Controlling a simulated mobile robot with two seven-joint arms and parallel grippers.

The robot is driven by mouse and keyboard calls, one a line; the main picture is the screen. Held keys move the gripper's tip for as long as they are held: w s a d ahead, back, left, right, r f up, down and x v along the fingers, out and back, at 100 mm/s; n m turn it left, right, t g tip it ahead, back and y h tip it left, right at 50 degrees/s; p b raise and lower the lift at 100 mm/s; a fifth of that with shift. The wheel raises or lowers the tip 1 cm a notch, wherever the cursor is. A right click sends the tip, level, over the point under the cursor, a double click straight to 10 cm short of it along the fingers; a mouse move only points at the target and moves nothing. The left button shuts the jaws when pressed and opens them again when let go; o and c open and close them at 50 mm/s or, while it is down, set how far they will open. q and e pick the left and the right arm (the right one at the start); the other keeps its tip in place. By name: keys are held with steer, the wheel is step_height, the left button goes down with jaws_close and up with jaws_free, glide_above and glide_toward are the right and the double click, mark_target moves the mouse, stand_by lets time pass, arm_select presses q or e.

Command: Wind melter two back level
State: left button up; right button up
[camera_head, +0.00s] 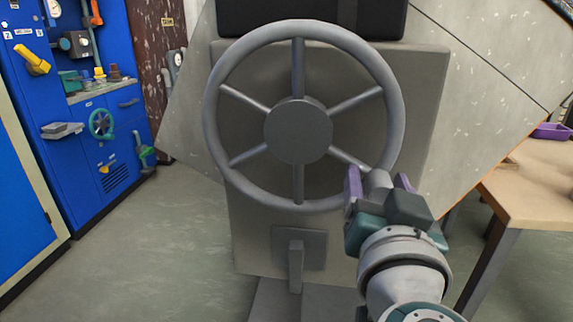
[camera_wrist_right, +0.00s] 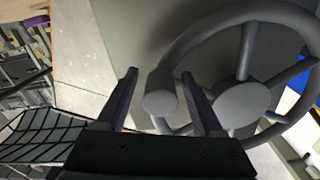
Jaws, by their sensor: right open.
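A large grey handwheel (camera_head: 299,27) with several spokes and a round hub (camera_head: 298,131) stands upright on a grey housing (camera_head: 425,75). It also shows in the right wrist view (camera_wrist_right: 240,103). A stubby grey crank knob (camera_head: 376,179) sticks out from the wheel's lower right rim. My right gripper (camera_head: 378,182) is at this knob with purple fingers parted. In the right wrist view the knob (camera_wrist_right: 160,93) shows between the two fingers, with gaps beside it; contact cannot be made out. A pale speckled slab (camera_head: 480,95) behind the housing is tilted. My left gripper is out of view.
A wooden table (camera_head: 530,190) with a purple tray (camera_head: 552,131) stands at the right. A blue cabinet (camera_head: 75,150) with a small teal handwheel (camera_head: 101,123) stands at the far left. The floor (camera_head: 160,240) between cabinet and housing is clear.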

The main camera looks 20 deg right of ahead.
steer(key=shift+w+d, duration=0.4)
steer(key=shift+w, duration=0.2)
jaws_close()
stand_by(1.1)
